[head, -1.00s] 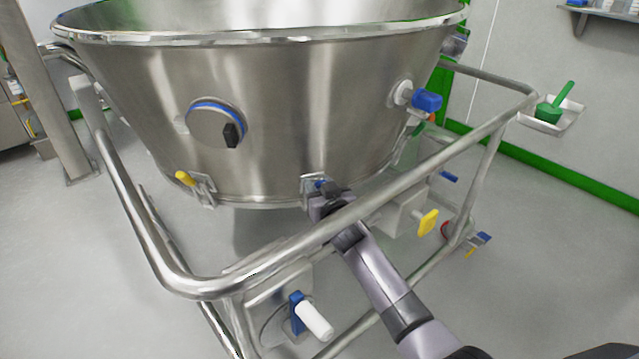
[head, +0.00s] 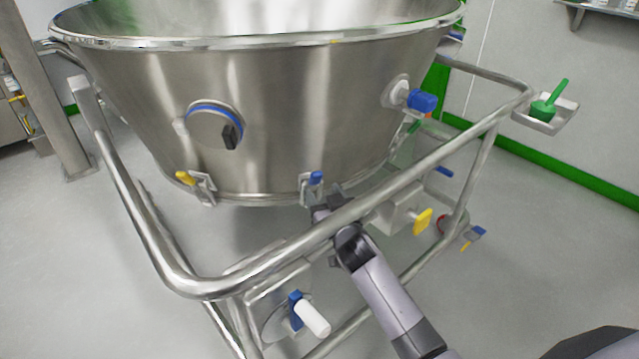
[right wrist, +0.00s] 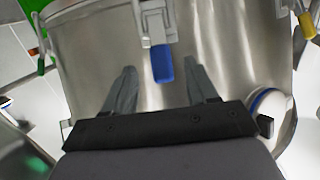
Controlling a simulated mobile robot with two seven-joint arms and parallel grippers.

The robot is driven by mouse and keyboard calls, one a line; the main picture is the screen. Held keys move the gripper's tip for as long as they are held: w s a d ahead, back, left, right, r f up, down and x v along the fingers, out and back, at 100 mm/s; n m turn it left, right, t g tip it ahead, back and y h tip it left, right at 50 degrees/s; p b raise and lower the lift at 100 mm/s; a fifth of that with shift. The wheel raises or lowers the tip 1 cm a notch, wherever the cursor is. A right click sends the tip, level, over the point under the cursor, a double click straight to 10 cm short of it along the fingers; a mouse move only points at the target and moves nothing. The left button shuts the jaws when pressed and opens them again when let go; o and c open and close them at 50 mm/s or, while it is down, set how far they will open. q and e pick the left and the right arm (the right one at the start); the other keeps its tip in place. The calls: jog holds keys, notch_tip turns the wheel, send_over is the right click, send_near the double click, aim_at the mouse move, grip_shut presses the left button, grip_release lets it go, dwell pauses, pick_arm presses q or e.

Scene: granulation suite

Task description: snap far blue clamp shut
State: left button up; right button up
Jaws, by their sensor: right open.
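A blue-handled clamp (head: 316,178) sits on the lower rim of the steel bowl (head: 290,110), right of a yellow-handled clamp (head: 186,178). In the right wrist view its blue handle (right wrist: 162,64) extends from a metal bracket (right wrist: 155,22) and shows between my finger ends. Whether its latch is fully closed I cannot tell. My right gripper (head: 328,208) is open and empty, just below and right of this clamp in the head view, apart from it. My left gripper is not in view.
A steel tube frame (head: 230,284) surrounds the bowl, and my right arm passes by its front rail. A round port (head: 212,125) and a blue-knobbed fitting (head: 422,101) stick out from the bowl wall. A tray (head: 545,122) with a green scoop is at the right.

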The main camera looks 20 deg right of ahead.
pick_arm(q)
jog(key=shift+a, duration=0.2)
pick_arm(e)
jog(key=shift+s+r, duration=0.1)
jog(key=shift+s, duration=0.9)
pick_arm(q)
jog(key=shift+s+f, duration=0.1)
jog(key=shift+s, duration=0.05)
